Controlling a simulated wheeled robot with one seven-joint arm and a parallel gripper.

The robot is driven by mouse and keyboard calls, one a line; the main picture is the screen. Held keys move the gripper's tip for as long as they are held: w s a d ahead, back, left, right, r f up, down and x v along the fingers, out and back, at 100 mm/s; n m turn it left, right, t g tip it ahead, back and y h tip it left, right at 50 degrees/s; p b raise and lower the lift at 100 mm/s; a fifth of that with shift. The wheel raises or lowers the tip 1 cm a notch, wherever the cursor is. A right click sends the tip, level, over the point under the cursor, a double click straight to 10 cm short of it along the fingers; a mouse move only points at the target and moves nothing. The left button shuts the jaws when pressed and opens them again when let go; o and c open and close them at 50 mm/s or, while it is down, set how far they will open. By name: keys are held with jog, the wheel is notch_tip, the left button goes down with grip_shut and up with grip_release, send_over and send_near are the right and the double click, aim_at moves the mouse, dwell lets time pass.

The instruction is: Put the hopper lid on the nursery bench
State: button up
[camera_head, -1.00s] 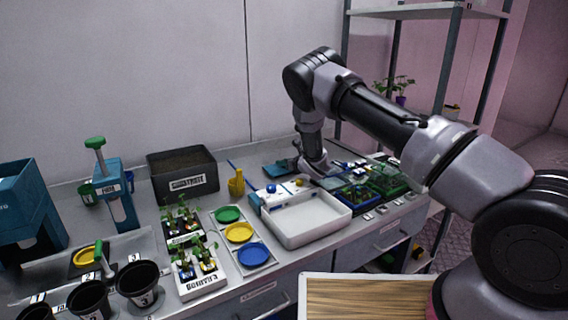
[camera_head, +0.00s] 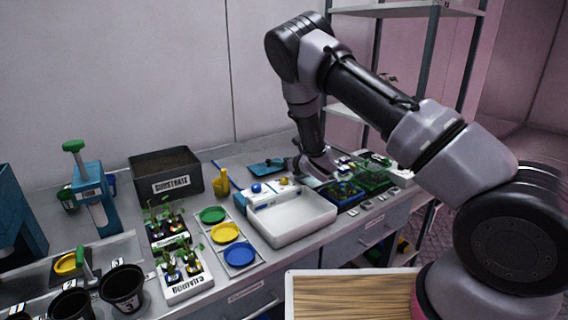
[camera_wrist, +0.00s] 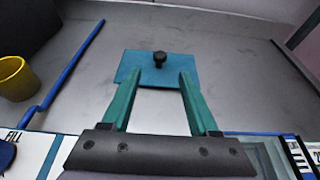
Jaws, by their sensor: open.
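The hopper lid is a flat teal plate (camera_wrist: 146,63) with a black knob (camera_wrist: 160,59) on top, lying on the grey bench (camera_wrist: 215,60) in the wrist view. It also shows at the back of the bench in the head view (camera_head: 264,169). My gripper (camera_wrist: 160,80) is open and empty, with its two teal fingers pointing at the lid. The knob lies ahead, roughly centred between the fingertips. The fingertips overlap the near part of the lid in the picture; I cannot tell whether they touch it.
A blue rod (camera_wrist: 75,62) and a yellow cup (camera_wrist: 14,78) lie left of the lid. A white tray (camera_head: 292,238) and green and blue crates (camera_head: 377,182) stand on the bench near my gripper. A dark substrate box (camera_head: 190,158) stands further left. A shelf rack rises behind.

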jog(key=shift+v, duration=0.9)
jog(key=w+d+r+m+t+h, duration=0.15)
jog(key=d+r+m+h, duration=0.35)
jog(key=d+r+m, duration=0.75)
jog(key=s+d+r+m+g+h, duration=0.1)
jog(key=s+d+r+m, duration=0.3)
jog(key=r+m, duration=0.3)
jog(key=s+d+r+m+g+h, duration=0.1)
jog(key=s+d+r+m, duration=0.25)
jog(key=r+m, duration=0.35)
jog(key=s+d+r+m+g, duration=0.1)
jog(key=s+d+r+m, duration=0.3)
jog(key=s, duration=0.4)
jog(key=s+d+r+m+g, duration=0.1)
jog(key=s+d+r+m, duration=0.1)
jog(key=s+r+m, duration=0.35)
jog(key=s+a+m+g+y, duration=0.1)
jog(key=s+m+g, duration=0.1)
jog(key=s+m, duration=0.9)
jog(key=s, duration=0.9)
jog(key=shift+r, duration=0.35)
